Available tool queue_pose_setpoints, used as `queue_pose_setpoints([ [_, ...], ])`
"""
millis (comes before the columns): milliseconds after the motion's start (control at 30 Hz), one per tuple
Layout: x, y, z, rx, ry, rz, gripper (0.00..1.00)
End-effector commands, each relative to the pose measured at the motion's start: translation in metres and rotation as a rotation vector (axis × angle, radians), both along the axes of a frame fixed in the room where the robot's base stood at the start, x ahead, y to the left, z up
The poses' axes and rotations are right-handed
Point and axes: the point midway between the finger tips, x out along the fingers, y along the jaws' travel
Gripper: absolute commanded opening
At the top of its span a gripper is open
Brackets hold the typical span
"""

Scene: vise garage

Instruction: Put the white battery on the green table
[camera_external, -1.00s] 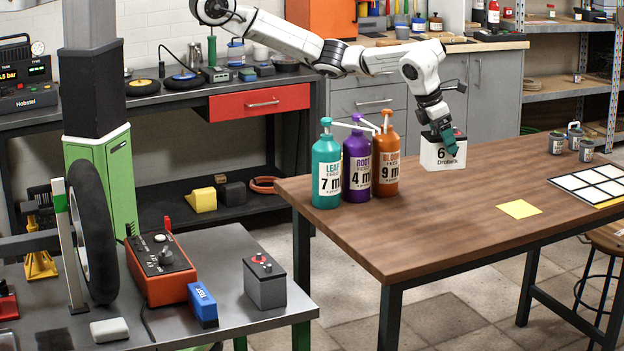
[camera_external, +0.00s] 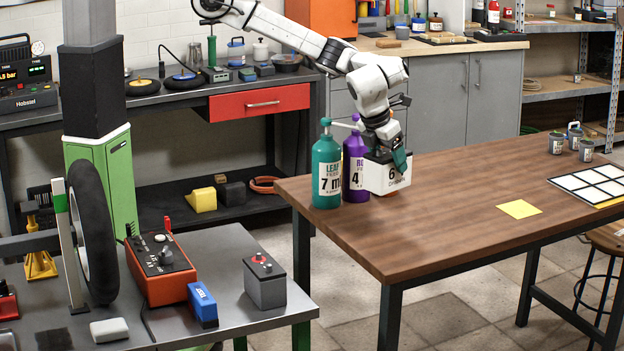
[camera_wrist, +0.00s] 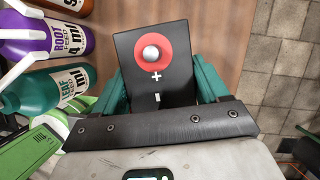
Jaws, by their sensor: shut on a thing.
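The white battery (camera_external: 388,180) has a dark top and a "6" label. My gripper (camera_external: 388,160) is shut on it, with teal fingers on its sides. In the wrist view, the battery's black top (camera_wrist: 155,75) with a red-ringed terminal sits between the fingers of my gripper (camera_wrist: 158,88). In the outside view it is at the wooden table, in front of the bottles; I cannot tell how high above the top it is. The green table (camera_external: 232,265) is at lower left, with a grey top and green legs.
A teal bottle (camera_external: 326,172) and a purple bottle (camera_external: 356,165) stand close left of the battery; the orange one is mostly hidden. The green table holds a grey battery (camera_external: 265,285), an orange charger (camera_external: 160,270), a blue box (camera_external: 202,305) and a wheel (camera_external: 92,235).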

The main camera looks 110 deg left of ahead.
Motion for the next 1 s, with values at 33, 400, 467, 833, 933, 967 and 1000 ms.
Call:
queue_pose_setpoints([
  [33,-0.012,-0.012,0.001,0.000,0.000,0.032,0.00],
  [400,-0.103,-0.066,-0.008,0.001,-0.001,0.344,0.00],
  [467,-0.118,-0.072,-0.009,0.001,0.000,0.391,0.00],
  [833,-0.220,-0.100,-0.008,0.000,0.005,0.699,0.00],
  [933,-0.249,-0.103,-0.006,0.000,0.005,0.786,0.00],
  [967,-0.259,-0.104,-0.005,0.000,0.006,0.813,0.00],
  [1000,-0.270,-0.104,-0.004,0.000,0.006,0.849,0.00],
])
